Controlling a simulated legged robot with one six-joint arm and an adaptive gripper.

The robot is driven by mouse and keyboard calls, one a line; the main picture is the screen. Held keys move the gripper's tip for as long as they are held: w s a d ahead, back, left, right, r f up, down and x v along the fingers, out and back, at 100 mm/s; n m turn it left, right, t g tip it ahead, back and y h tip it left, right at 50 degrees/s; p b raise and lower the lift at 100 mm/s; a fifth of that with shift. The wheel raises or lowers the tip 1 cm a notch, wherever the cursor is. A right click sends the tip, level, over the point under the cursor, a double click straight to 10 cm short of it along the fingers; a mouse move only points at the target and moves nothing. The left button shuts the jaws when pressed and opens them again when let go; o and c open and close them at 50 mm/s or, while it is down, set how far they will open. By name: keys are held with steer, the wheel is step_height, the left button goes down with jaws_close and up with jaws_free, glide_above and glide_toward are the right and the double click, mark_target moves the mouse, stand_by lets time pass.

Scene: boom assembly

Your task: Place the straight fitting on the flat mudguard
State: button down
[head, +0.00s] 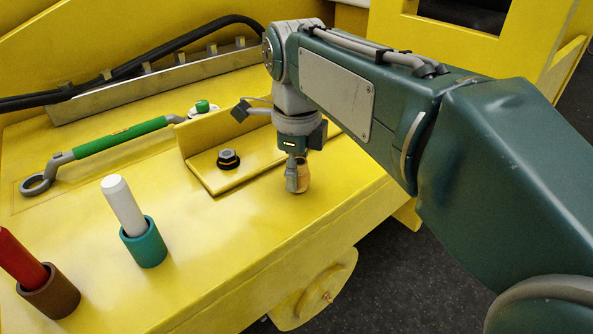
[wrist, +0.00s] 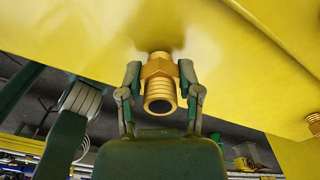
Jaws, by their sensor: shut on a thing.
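The straight fitting (wrist: 160,85) is a brass piece with a hex collar and a ribbed, hollow end. My gripper (wrist: 160,72) is shut on it, one finger on each side of the collar. In the head view my gripper (head: 298,176) points down over the flat yellow mudguard (head: 265,235), to the right of the bolted bracket. The fitting (head: 303,174) is partly hidden there by a finger. Its far end is close to the yellow surface; I cannot tell whether it touches.
A yellow angle bracket (head: 235,178) with a dark bolt (head: 228,159) stands beside my gripper. A green-handled wrench (head: 120,137), a white stick in a teal cup (head: 144,243) and a red stick in a brown cup (head: 50,292) are at left.

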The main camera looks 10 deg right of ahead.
steer(key=shift+f, duration=0.2)
steer(key=shift+c, duration=1.4)
jaws_free()
steer(key=shift+f, duration=0.1)
step_height(320, 180, up, 12)
steer(key=shift+r, duration=0.15)
